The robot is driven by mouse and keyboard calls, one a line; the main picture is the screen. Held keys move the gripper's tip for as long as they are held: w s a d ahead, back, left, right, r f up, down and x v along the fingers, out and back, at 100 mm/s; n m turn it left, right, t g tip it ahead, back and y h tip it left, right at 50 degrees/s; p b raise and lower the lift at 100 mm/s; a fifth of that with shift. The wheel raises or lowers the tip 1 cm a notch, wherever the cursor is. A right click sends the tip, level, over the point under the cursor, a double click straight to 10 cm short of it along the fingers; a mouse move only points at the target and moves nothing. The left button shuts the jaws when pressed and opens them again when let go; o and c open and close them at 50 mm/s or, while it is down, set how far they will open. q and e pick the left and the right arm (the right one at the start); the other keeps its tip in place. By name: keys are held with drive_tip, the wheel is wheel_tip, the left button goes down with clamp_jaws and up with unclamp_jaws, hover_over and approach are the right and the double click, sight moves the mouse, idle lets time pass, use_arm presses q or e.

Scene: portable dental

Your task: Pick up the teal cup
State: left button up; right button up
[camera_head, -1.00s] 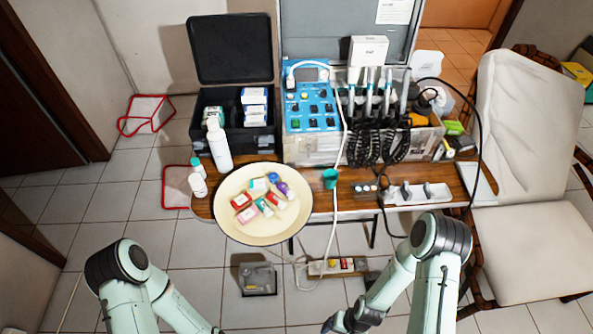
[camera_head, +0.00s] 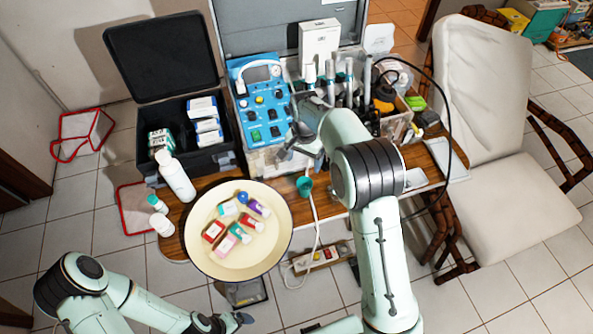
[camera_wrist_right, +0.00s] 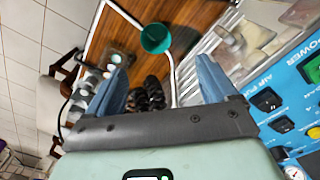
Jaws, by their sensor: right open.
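The teal cup (camera_head: 304,186) stands near the front edge of the wooden table, just right of the round tray. In the right wrist view the teal cup (camera_wrist_right: 155,38) shows beyond and between the fingertips, apart from them. My right gripper (camera_head: 302,150) is over the table, above and behind the cup in the head view. In the right wrist view its two blue fingers (camera_wrist_right: 163,75) are spread with nothing between them. My left gripper (camera_head: 232,322) is low at the bottom of the head view, in front of the table and away from the cup; its jaws are unclear.
A round cream tray (camera_head: 205,255) with several small boxes and bottles is left of the cup. The blue control panel (camera_head: 262,95) and a case of handpieces stand behind it. A white tube runs past the cup. A white chair (camera_head: 500,100) is at the right.

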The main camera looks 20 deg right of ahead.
hover_over(305, 183)
drive_tip(key=s+a, duration=0.1)
wheel_tip(305, 183, down, 8)
drive_tip(key=f, duration=0.2)
drive_tip(key=s+f, duration=0.1)
drive_tip(key=f, duration=0.1)
drive_tip(key=shift+w+f, duration=0.1)
drive_tip(key=shift+f, duration=0.4)
drive_tip(key=c, duration=1.1)
